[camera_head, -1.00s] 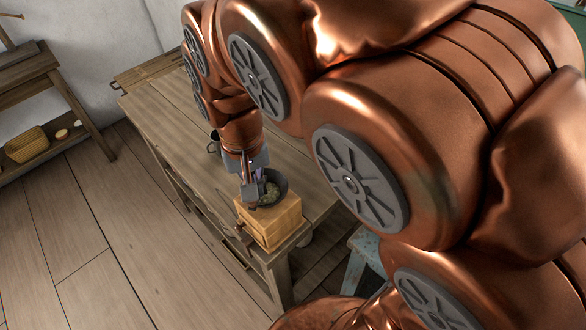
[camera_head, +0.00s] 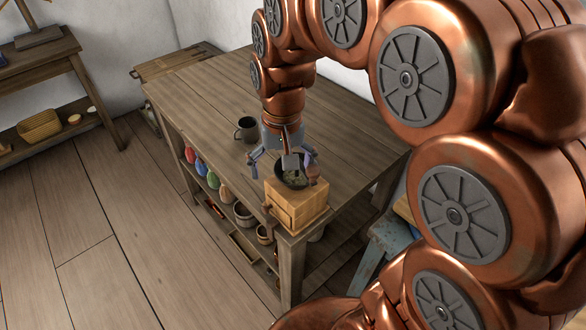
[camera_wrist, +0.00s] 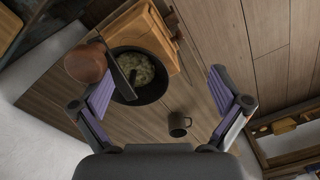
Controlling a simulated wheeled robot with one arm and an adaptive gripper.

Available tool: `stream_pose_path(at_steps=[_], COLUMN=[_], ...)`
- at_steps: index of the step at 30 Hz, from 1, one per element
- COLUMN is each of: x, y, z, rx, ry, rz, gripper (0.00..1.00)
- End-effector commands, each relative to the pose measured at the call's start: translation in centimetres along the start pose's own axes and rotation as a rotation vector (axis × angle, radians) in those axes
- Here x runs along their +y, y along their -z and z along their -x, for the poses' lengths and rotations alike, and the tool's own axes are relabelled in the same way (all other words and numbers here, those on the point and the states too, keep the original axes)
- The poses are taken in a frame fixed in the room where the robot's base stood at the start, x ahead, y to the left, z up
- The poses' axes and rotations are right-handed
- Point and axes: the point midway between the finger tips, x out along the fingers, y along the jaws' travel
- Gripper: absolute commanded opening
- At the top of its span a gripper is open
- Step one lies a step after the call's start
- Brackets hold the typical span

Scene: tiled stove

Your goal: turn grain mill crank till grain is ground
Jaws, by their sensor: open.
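The grain mill is a light wooden box (camera_head: 297,206) on the near corner of the wooden table. A dark round bowl (camera_head: 291,178) on top holds pale grain (camera_wrist: 144,66). The dark crank arm (camera_wrist: 117,69) crosses over the bowl and ends in a brown wooden knob (camera_wrist: 87,64), also visible at the bowl's right side in the head view (camera_head: 313,172). My gripper (camera_head: 283,161) is above the bowl's far side, fingers spread wide and empty. In the wrist view my gripper (camera_wrist: 163,97) has the knob beyond its left finger, not between the fingers. Whether they touch is unclear.
A dark mug (camera_head: 247,129) stands on the table (camera_head: 200,90) behind the mill. The shelf below holds several coloured items and pots (camera_head: 244,213). A blue stool (camera_head: 392,238) is right of the table. The floor at left is clear.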

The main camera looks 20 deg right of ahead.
Motion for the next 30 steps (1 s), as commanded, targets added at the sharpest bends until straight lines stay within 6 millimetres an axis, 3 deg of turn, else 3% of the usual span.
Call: stream_pose_path(at_steps=[6, 9, 18, 24, 30], x=[-3.1, -3.8, -1.6, -3.0, -3.1], y=[-0.3, -0.4, 0.0, -0.3, -0.2], z=[0.1, 0.4, 2.9, 4.5, 6.1], rx=[0.006, 0.009, 0.008, 0.007, 0.01], ry=[-0.033, -0.04, -0.016, -0.028, -0.029], rz=[0.002, 0.002, 0.002, 0.004, 0.003], gripper=[1.0, 1.0, 1.0, 1.0, 1.0])
